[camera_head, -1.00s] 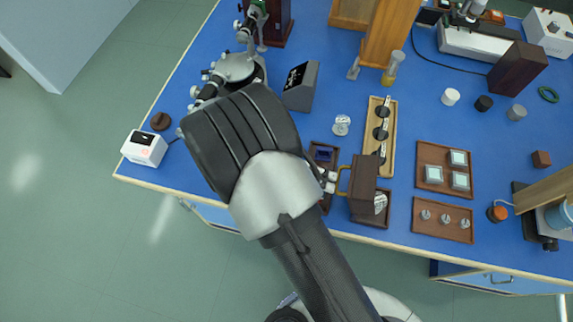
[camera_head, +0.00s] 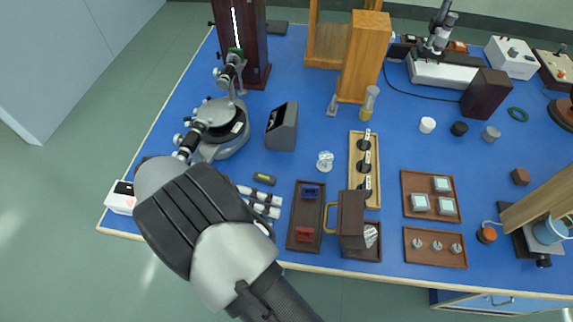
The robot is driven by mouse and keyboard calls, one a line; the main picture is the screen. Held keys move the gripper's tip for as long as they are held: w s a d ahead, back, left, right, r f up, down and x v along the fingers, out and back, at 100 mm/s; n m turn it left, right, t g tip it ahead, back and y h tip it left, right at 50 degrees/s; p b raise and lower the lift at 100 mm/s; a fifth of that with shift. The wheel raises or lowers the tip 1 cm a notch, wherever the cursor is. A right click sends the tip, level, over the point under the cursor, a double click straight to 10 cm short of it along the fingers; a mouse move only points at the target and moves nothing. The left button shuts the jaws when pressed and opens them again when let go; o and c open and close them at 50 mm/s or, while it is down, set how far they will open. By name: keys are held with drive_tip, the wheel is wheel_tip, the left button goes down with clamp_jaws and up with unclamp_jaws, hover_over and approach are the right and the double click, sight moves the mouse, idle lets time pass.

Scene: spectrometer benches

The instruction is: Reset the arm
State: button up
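My arm reaches in from the bottom of the head view and covers the front left of the blue bench. My gripper (camera_head: 262,205) shows only in part beyond the grey arm link, as pale finger-like pieces. They are over the bench, just left of a brown tray (camera_head: 292,246) that holds a blue piece (camera_head: 311,191) and a red piece (camera_head: 304,234). Nothing is clearly seen between the fingers, and their opening is too small and covered to judge. A small dark block with a yellow-green face (camera_head: 264,178) is just above the gripper in the picture.
A brown box with a yellow handle (camera_head: 350,215) stands right of the tray. A spectrometer (camera_head: 225,130) and a dark wedge-shaped box (camera_head: 282,127) stand behind my arm. A white device (camera_head: 121,198) is at the left edge, partly covered.

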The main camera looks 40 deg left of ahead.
drive_tip(key=w+d+r+m+g+y, duration=0.1)
drive_tip(key=w+d+r+g+y, duration=0.25)
drive_tip(key=w+d+r, duration=0.45)
drive_tip(key=w+d+r+m+g+y, duration=0.2)
drive_tip(key=w+d+r+g, duration=0.3)
drive_tip(key=d, duration=0.5)
drive_tip(key=s+d+r+m+t+y, duration=0.1)
drive_tip(key=s+d+r+t+y, duration=0.1)
drive_tip(key=d, duration=0.5)
drive_tip(key=s+d+r+m+t+y, duration=0.1)
drive_tip(key=s+d+r+y, duration=0.1)
drive_tip(key=s+d, duration=0.2)
drive_tip(key=s+d+r+m+t+y, duration=0.1)
drive_tip(key=s+d+r+t+y, duration=0.1)
drive_tip(key=d, duration=0.8)
drive_tip(key=shift+s+t+y, duration=0.35)
drive_tip(key=shift+s, duration=0.15)
